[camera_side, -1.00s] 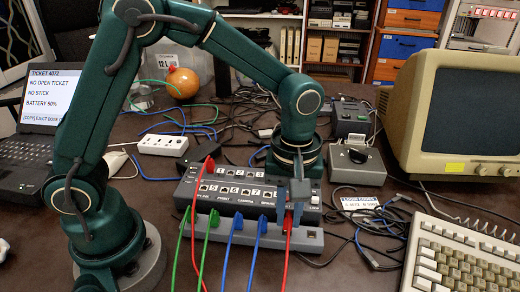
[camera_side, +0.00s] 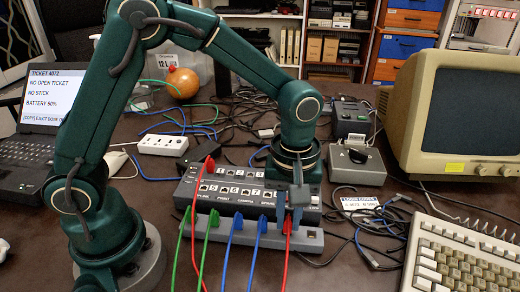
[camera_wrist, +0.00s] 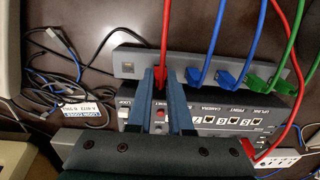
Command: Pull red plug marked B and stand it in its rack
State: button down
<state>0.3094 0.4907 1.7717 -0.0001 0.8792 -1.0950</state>
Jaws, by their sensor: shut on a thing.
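My gripper (camera_side: 297,212) is shut on a red plug (camera_side: 288,226) at the right part of the grey rack (camera_side: 312,242). In the wrist view, the fingers (camera_wrist: 167,78) flank this plug, and its red cable (camera_wrist: 163,25) runs up the picture. The plug is at the rack, mostly hidden by the fingers. I cannot tell how deep it sits or read a letter on it. Another red plug (camera_side: 209,163) stands on the black switch box (camera_side: 236,190) at its left; it also shows in the wrist view (camera_wrist: 250,148).
Blue plugs (camera_side: 262,226) and green plugs (camera_side: 214,218) with cables stand in the rack to the left. An empty square slot (camera_wrist: 127,68) shows at the rack's end. Loose cables and a label card (camera_side: 360,203) lie to the right, near a keyboard (camera_side: 465,255).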

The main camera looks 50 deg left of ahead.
jog(key=shift+f, duration=0.3)
dwell(0.4)
jog(key=c, duration=0.8)
grip_release()
jog(key=shift+o, duration=0.2)
jog(key=shift+r, duration=2.65)
jog(key=s+a+r+t, duration=0.35)
jog(key=a+r, duration=0.25)
jog(key=r, duration=0.3)
jog(key=s+a+f+m+t, duration=0.2)
jog(key=s+m, duration=0.5)
jog(key=m, duration=0.2)
jog(key=shift+a+f, duration=0.25)
jog(key=shift+a, duration=0.1)
